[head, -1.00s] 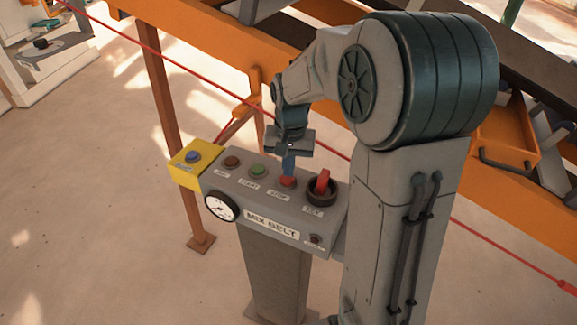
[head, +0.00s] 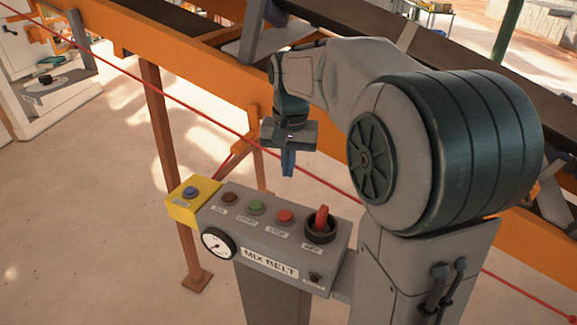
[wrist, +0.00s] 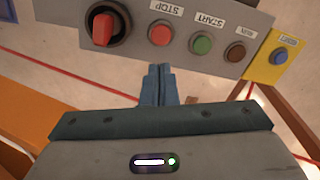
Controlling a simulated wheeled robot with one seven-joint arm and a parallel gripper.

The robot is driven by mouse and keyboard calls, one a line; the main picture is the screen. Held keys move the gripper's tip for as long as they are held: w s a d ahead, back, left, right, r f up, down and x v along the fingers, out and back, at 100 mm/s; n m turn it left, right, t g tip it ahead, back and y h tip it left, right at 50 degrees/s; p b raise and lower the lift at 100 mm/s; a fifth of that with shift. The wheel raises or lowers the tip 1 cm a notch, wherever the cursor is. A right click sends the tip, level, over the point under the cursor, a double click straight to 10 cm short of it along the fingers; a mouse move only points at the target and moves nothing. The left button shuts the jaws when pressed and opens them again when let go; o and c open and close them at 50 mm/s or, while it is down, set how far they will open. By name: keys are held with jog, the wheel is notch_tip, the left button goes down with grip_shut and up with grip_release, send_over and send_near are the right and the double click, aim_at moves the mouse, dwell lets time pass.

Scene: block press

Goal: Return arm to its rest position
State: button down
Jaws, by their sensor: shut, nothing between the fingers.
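My gripper (head: 288,163) is shut and empty, pointing down with its blue fingers together. In the head view it hangs above and behind the control box marked MIX BELT (head: 268,266), clear of its top. In the wrist view the closed fingers (wrist: 158,74) show just short of the box edge, with the panel beyond them. The red STOP button (head: 285,216) stands uncovered below the gripper; it also shows in the wrist view (wrist: 161,33). My arm is raised and bent, reaching from the right.
The panel also bears a green START button (head: 256,207), a brown button (head: 230,198), a red rotary switch (head: 321,219) and a gauge (head: 218,244). A yellow box with a blue button (head: 190,192) adjoins it. A red cord (head: 219,122) and orange conveyor frame (head: 128,44) run behind.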

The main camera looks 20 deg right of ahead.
jog(key=s+f+n+t, duration=0.1)
jog(key=s+f+n, duration=0.1)
jog(key=s, duration=0.7)
jog(key=s+f+n+t, duration=0.2)
jog(key=s, duration=0.8)
jog(key=shift+a+f+t, duration=0.3)
jog(key=shift+a+f, duration=0.1)
dwell(0.6)
